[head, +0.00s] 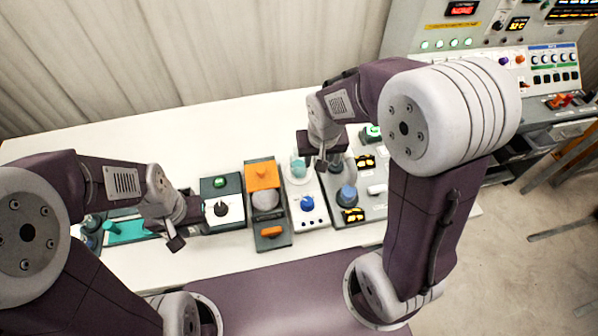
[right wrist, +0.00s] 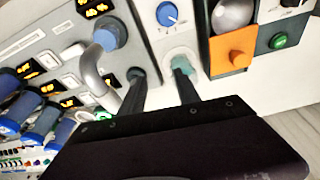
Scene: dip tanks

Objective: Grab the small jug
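No thing shows clearly as a jug. A small teal piece (head: 298,168) stands on a round pale spot of a white panel, and it may be the small jug, but I cannot tell. In the right wrist view this teal piece (right wrist: 182,65) is at the tip of one finger, partly hidden by it. My right gripper (right wrist: 160,90) is open, its two dark fingers apart with bare panel showing between them. In the head view my right gripper (head: 318,155) is just above and beside the teal piece. My left gripper (head: 188,222) is beside a white-topped box with a black knob, its fingers apart.
An orange-topped unit (head: 262,176) with a grey dome stands left of the white panel. A grey panel (head: 372,206) with a blue knob and pipe is at right. A teal tray-like piece (head: 126,230) lies at left. The back of the white table (head: 150,135) is clear.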

